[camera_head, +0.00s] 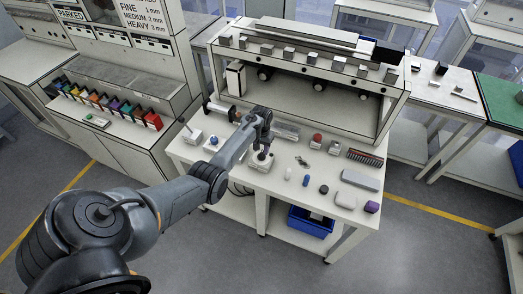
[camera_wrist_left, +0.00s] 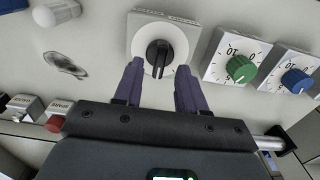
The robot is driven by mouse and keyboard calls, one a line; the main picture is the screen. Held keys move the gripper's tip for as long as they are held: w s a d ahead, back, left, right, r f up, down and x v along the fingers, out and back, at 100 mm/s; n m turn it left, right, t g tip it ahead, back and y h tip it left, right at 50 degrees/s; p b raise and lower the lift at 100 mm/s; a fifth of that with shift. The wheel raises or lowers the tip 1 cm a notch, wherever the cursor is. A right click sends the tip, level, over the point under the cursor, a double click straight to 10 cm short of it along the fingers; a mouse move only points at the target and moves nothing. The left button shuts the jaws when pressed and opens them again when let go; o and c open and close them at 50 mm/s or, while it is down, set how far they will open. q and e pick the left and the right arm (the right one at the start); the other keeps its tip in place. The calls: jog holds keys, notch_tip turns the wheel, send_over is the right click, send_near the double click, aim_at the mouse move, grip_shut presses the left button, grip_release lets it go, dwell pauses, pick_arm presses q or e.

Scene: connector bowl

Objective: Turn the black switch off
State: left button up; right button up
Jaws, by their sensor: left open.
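The black switch (camera_wrist_left: 158,56) is a black rotary knob on a round white dial and a pale square plate, seen in the left wrist view. Its pointer lies roughly along the picture's vertical. My left gripper (camera_wrist_left: 157,82) is open, with one finger on each side of the lower part of the dial. The knob is between and just beyond the fingertips; I cannot tell whether they touch it. In the head view my left gripper (camera_head: 262,150) reaches down over the switch box (camera_head: 261,162) on the table and partly hides it. My right gripper is not in view.
A green knob (camera_wrist_left: 243,66) and a blue knob (camera_wrist_left: 295,80) sit beside the switch. A red knob (camera_head: 316,138) and other small items lie on the white table to the right. A shelf stands behind. A blue bin (camera_head: 309,222) is below the table.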

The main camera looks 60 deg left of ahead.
aim_at(261, 153)
pick_arm(q)
notch_tip(261, 153, up, 8)
jog(key=shift+p, duration=0.45)
jog(key=shift+f, duration=0.2)
